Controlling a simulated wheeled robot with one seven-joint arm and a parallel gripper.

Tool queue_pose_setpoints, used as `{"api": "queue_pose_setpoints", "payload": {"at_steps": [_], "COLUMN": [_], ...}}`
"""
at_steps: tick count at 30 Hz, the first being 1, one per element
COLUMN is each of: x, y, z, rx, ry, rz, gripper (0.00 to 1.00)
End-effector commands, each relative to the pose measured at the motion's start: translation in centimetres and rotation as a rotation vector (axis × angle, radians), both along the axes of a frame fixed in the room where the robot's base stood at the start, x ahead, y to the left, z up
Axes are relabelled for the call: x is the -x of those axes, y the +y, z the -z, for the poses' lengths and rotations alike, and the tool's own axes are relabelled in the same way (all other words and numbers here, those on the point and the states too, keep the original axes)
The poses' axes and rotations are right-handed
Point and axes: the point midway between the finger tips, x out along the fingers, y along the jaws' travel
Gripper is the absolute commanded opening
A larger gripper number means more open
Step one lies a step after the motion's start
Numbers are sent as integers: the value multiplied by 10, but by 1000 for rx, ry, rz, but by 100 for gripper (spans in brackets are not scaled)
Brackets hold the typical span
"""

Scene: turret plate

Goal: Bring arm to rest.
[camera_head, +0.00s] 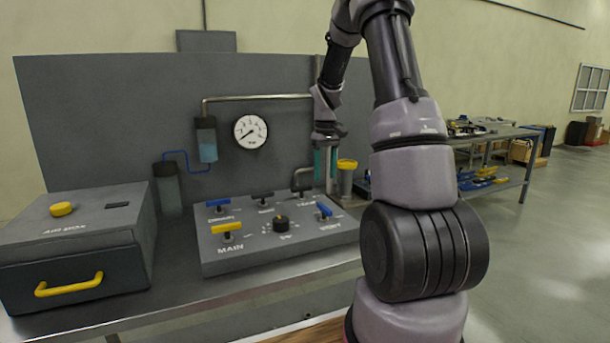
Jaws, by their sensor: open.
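My arm rises from the lower right, bends over at the top and comes down behind the bench panel's controls. My gripper (328,150) points down at the back right of the control box, over or in front of a teal-filled tube (319,165). It is open, and I see nothing held in it. Its fingertips are small and hard to tell from the tube, so I cannot tell whether they touch it.
A control box (215,262) with yellow and blue valve handles stands on the metal bench. A grey box with a yellow drawer handle (68,284) is at left. A gauge (250,131) is on the back panel. A yellow-topped cylinder (346,176) stands close to my gripper.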

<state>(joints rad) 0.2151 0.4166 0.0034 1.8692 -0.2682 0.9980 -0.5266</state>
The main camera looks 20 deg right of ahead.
Motion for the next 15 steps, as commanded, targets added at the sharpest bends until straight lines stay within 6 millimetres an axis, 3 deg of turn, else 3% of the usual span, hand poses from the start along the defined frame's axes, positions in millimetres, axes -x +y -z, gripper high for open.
{"api": "queue_pose_setpoints", "payload": {"at_steps": [5,8,11,15], "x": [1,7,23,58], "y": [1,9,24,52], "z": [-3,-20,-53,-105], "rx": [0,-2,-8,-31], "ry": [-5,-32,-84,-179], "rz": [2,16,50,115], "gripper": [52,52,52,52]}}
